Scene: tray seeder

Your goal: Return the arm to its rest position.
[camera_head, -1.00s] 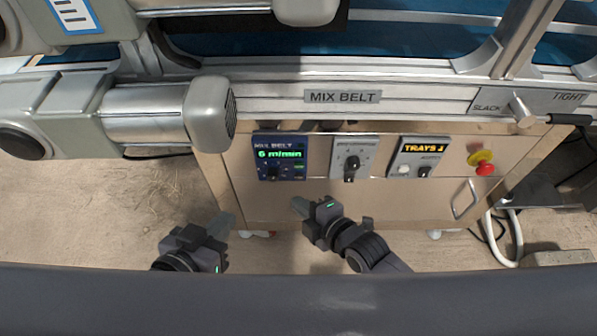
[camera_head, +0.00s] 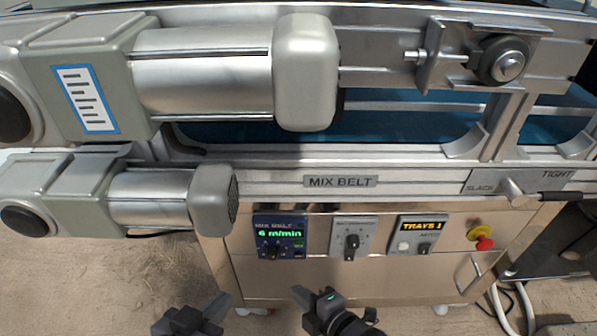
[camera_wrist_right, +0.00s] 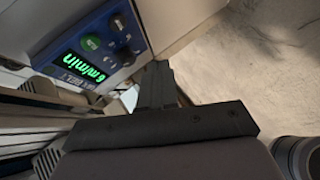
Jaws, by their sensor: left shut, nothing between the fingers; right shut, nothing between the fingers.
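My left gripper (camera_head: 208,310) is at the bottom of the head view, left of centre, shut and empty, in front of the cabinet's lower left corner. My right gripper (camera_head: 301,293) is at the bottom centre of the head view, shut and empty, below the control panels. In the right wrist view its closed dark fingers (camera_wrist_right: 156,85) point up toward the blue mix belt panel. They appear apart from the panel. Most of both arms is out of view.
The cabinet front carries the blue mix belt display (camera_head: 280,237), a grey knob panel (camera_head: 353,237), the TRAYS panel (camera_head: 416,235) and a red stop button (camera_head: 484,243). A tension lever (camera_head: 522,194) and large motors (camera_head: 205,75) lie above. Bare floor (camera_head: 90,270) is at the left.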

